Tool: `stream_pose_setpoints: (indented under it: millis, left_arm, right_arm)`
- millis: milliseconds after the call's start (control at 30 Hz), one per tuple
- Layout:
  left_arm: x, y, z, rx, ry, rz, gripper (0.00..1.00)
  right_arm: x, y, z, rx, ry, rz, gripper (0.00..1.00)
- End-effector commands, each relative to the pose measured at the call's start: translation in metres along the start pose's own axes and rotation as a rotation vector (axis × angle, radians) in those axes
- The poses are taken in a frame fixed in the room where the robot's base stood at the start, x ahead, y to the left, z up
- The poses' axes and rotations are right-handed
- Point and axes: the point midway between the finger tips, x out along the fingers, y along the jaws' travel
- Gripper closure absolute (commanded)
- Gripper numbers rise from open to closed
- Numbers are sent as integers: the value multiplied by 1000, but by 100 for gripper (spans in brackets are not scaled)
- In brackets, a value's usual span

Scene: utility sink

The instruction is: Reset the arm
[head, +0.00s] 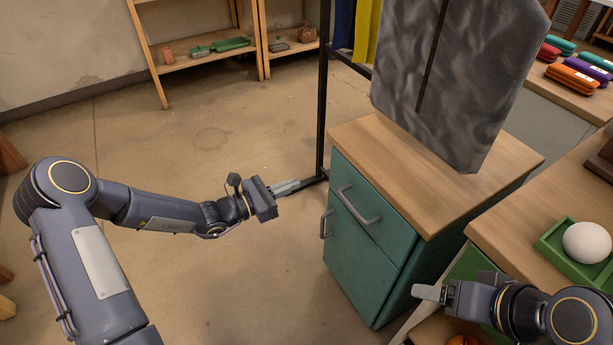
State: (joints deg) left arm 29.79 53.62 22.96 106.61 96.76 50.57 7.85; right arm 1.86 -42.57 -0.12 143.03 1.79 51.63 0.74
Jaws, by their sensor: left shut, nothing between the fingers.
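My left arm reaches in from the left over open floor. Its gripper (287,187) is shut and empty, pointing right toward the green cabinet (362,250) and apart from it. My right gripper (430,293) is at the lower right, in front of the wooden counter and pointing left. Its fingers overlap from this angle, so I cannot tell whether they are open, and I see nothing held in it.
A grey slab-like object (465,90) stands on the cabinet's wooden top. A white ball (587,242) sits in a green tray (552,250) on the right counter. Colourful cases (572,78) lie behind. Wooden shelves (205,60) stand at the back. The floor between is clear.

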Motion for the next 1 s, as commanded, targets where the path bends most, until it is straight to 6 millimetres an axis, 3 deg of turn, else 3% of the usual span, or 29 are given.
stream_pose_setpoints:
  millis: [333,467,567,700,1000]
  left_arm:
    - [-13,-1,1,6,1,-4,100]
    - [-17,-13,20,109,23,-64,100]
    - [-28,-38,47,294,68,-172,100]
    - [-60,-84,82,634,166,-364,100]
    - [-156,-158,114,1311,426,-698,100]
  right_arm:
    - [-1,0,0,0,0,0,24]
    - [-1,-1,-1,0,0,0,24]
    - [-1,-1,-1,0,-1,0,24]
    - [-1,0,0,0,-1,0,24]
    - [-1,0,0,0,0,0,24]
